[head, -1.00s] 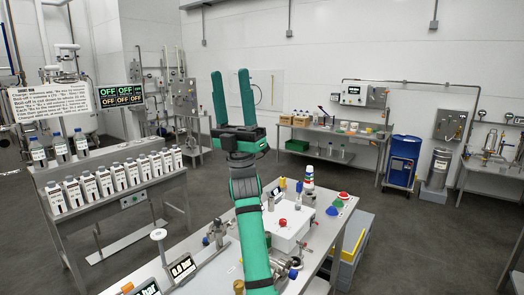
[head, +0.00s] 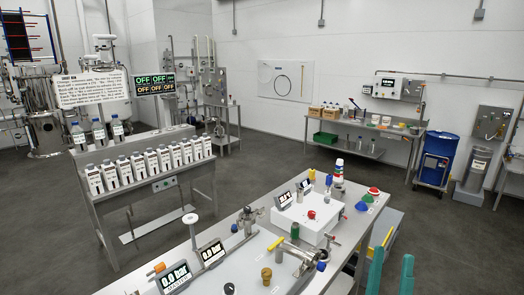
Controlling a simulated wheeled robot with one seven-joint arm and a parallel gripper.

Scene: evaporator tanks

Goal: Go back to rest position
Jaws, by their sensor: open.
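My gripper (head: 390,270) shows only as two teal fingers at the bottom edge, right of centre. The fingers point up and stand apart, with nothing between them. The rest of my arm is out of the picture. The fingers are in front of the right end of the workbench (head: 237,262) as I see it, with no visible contact.
The workbench carries a white box (head: 307,217), gauges reading 0.0 bar (head: 174,278), valves and coloured caps. A rack of white bottles (head: 152,165) stands at left. A blue drum (head: 435,158) and a back table (head: 367,127) are at right. Grey floor (head: 260,160) lies clear between.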

